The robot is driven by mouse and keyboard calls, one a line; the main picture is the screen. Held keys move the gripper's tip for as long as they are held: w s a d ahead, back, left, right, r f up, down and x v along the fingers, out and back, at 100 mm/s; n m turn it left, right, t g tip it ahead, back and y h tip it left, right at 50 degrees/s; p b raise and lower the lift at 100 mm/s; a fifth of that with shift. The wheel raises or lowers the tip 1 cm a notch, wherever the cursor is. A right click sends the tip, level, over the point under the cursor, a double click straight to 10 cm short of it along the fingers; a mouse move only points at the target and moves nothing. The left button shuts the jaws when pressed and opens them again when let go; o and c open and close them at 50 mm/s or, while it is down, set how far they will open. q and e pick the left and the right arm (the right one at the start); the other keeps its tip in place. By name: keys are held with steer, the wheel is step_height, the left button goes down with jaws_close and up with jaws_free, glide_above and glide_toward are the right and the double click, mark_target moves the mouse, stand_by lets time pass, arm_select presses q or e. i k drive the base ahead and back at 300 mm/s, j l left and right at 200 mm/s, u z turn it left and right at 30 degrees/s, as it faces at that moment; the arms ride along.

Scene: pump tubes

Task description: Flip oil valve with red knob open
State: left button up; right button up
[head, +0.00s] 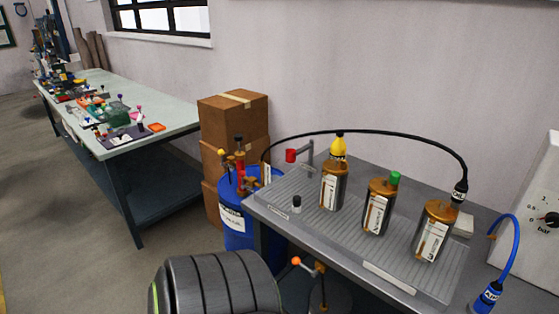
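A red cylinder-shaped knob (291,155) sits at the end of a grey angled pipe or arm at the back left of the grey bench. A blue barrel (235,222) stands left of the bench. Brass fittings on its top carry a yellow knob (222,153) and a red part (240,166). I cannot tell from this view which red part belongs to the oil valve, or whether the valve is open or shut. Neither of my grippers is in view.
The grey bench (372,266) holds three brown-capped canisters, one (380,207) with a green top. A black hose (375,133) arches over them. An orange-knobbed lever (296,261) is at the bench front. Cardboard boxes (230,118) stand behind the barrel. A blue hose (513,245) is at right.

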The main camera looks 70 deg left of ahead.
mark_target(242, 174)
steer(key=u, duration=2.5)
steer(key=i+j, duration=0.3)
steer(key=j, duration=0.15)
steer(key=i+j, duration=0.3)
steer(key=j, duration=0.15)
steer(key=i+j, duration=0.3)
steer(key=j, duration=0.15)
steer(key=i+j, duration=0.3)
steer(key=j, duration=0.15)
steer(key=i+j, duration=0.3)
steer(key=j, duration=0.15)
steer(key=i+j, duration=0.3)
steer(key=j, duration=0.15)
